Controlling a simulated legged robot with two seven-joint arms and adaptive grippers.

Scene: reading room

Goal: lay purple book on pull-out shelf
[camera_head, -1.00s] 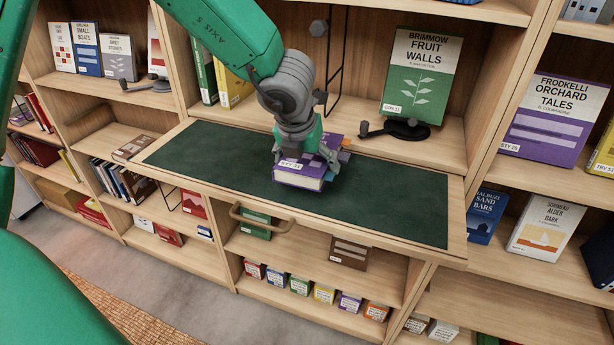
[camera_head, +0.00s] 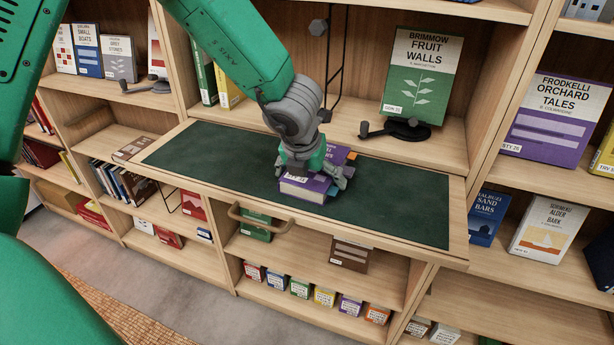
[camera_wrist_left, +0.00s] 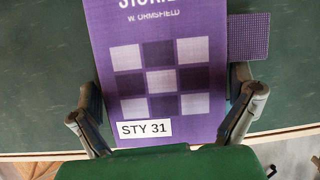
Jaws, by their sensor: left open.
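The purple book (camera_head: 305,190) lies flat on the green top of the pull-out shelf (camera_head: 400,205), near its middle. My left gripper (camera_head: 314,176) is over it, pointing down, and partly hides its cover. In the left wrist view the purple book (camera_wrist_left: 161,75) shows a checkered cover and the label STY 31. The open fingers of my left gripper (camera_wrist_left: 165,118) stand on either side of it, with a visible gap at the right finger. Whether the left finger touches the book I cannot tell. My right gripper is not in view.
A small purple patterned piece (camera_wrist_left: 248,38) lies beside the book. A green book on a stand (camera_head: 420,75) is behind the shelf at right. The shelf's left part and right part are clear. A wooden handle (camera_head: 262,220) is at its front edge.

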